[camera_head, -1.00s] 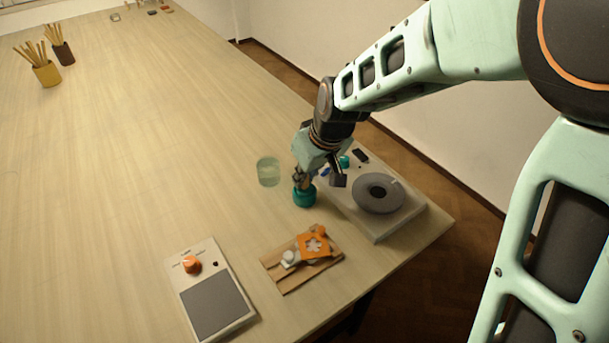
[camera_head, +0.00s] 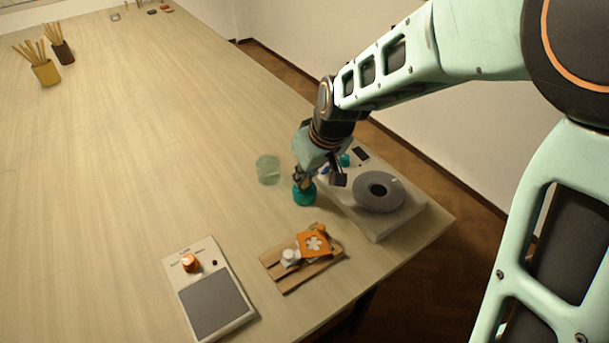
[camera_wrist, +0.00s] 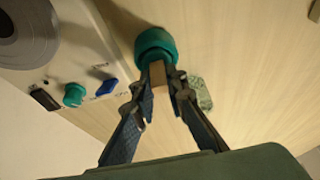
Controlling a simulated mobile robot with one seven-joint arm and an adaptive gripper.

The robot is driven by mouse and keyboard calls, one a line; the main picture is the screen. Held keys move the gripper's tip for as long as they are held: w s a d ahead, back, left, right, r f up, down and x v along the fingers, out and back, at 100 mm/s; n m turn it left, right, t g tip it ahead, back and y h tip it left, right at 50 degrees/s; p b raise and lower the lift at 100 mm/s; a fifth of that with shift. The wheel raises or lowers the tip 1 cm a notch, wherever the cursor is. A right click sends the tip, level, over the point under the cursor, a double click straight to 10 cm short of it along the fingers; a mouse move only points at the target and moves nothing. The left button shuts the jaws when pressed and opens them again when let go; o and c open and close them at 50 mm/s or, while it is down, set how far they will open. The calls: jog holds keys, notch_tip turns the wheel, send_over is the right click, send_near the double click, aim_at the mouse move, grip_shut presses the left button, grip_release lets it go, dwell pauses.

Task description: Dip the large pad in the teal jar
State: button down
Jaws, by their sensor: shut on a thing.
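The teal jar (camera_head: 304,195) stands on the table just left of the wheel unit. It also shows in the wrist view (camera_wrist: 155,40), at the top middle. My gripper (camera_head: 303,178) is directly above the jar, pointing down. In the wrist view its fingers (camera_wrist: 163,82) are shut on a tan block-like piece, seemingly the large pad (camera_wrist: 158,74). The far end of the pad is at the jar's mouth. How deep it sits inside is hidden by the fingers and rim.
A clear greenish glass (camera_head: 268,170) stands close left of the jar. The grey-disc wheel unit (camera_head: 409,217) is at the right. A wooden board (camera_head: 280,276) with an orange stencil (camera_head: 314,243) lies in front. A scale-like device (camera_head: 245,316) is at front left. The table's left middle is clear.

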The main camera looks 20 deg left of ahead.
dwell(0.4)
jog(key=shift+r+p, duration=2.15)
jog(key=shift+r, duration=0.85)
